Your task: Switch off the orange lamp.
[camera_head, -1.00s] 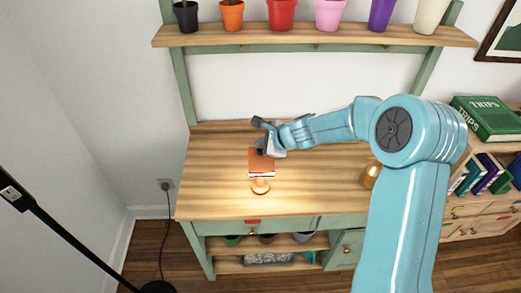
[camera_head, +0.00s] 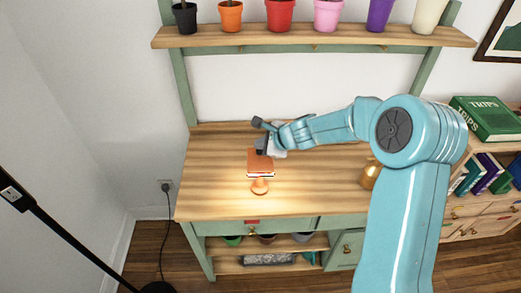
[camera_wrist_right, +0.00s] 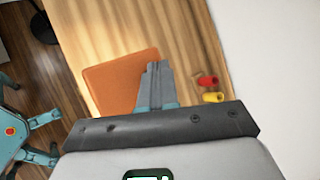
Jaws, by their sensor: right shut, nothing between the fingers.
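The wood around the base is bright and warm. My right gripper (camera_head: 262,148) is at the back edge of the shade, seen from above. Its fingers (camera_wrist_right: 154,68) are shut and empty, overlapping the right part of the shade in the wrist view. I cannot tell whether they touch it. The lamp's switch cannot be made out. My left gripper is out of view.
The bench top (camera_head: 215,170) is clear left of the lamp. A brass-coloured object (camera_head: 370,174) stands to the right, by my arm. Small red (camera_wrist_right: 208,80) and yellow (camera_wrist_right: 213,97) pieces show right of the fingers. A shelf of pots (camera_head: 330,36) hangs above.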

